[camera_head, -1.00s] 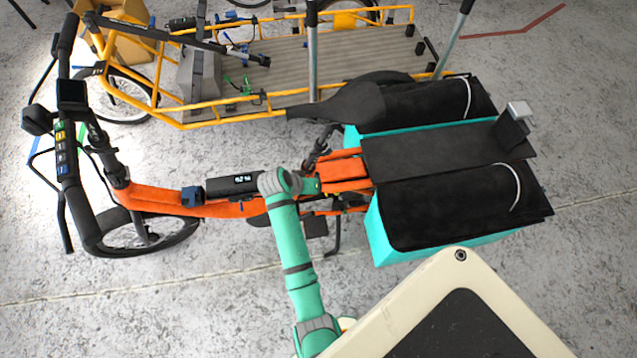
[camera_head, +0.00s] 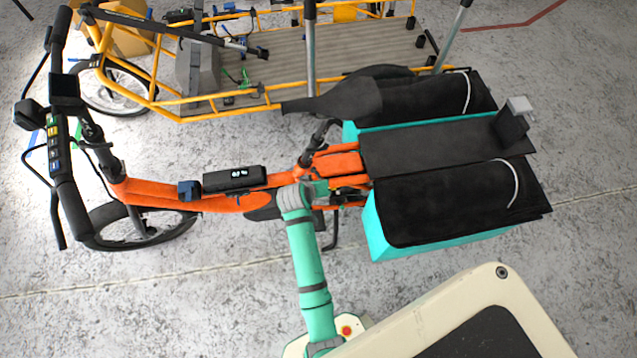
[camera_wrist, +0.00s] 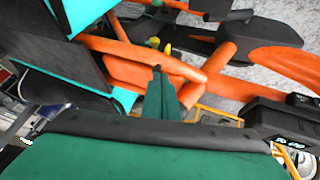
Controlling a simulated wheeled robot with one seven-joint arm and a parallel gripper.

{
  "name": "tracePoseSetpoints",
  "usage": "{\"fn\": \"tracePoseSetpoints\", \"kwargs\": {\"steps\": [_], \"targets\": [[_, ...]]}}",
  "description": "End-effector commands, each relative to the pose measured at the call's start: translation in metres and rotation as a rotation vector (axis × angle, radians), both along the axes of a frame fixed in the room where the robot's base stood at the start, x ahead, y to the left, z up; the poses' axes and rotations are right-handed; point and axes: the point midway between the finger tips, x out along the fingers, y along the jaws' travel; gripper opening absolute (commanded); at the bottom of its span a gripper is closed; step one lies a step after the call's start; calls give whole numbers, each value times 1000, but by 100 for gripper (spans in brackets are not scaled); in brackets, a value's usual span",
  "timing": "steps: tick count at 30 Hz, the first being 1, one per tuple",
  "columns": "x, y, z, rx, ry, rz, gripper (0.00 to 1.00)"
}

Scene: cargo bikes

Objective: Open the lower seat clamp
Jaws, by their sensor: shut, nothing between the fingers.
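The orange cargo bike (camera_head: 240,203) stands across the head view, its black seat (camera_head: 340,100) at the middle. The seat post (camera_head: 318,138) slants down to the orange frame. I cannot make out the lower seat clamp for sure; my wrist and the frame tubes crowd that spot. My gripper (camera_head: 322,190) is beside the frame, below the seat post, just left of the rear bags. In the wrist view my gripper (camera_wrist: 158,72) is shut and empty, its tip over an orange frame tube (camera_wrist: 130,62). Contact cannot be told. A thick orange tube (camera_wrist: 216,62) rises right of it.
Black-topped teal bags (camera_head: 410,243) sit right of my gripper. A yellow cargo bike (camera_head: 215,110) stands close behind. Grey floor (camera_head: 190,300) is clear at the front left.

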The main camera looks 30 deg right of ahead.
Motion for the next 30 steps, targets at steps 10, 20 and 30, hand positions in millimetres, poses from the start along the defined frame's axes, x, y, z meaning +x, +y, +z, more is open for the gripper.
{"fn": "tracePoseSetpoints", "kwargs": {"steps": [10,20,30], "targets": [[-1,-1,-1,1,2,-2,0],[7,2,1,1,0,-1,0],[14,7,4,0,2,-1,0]]}}
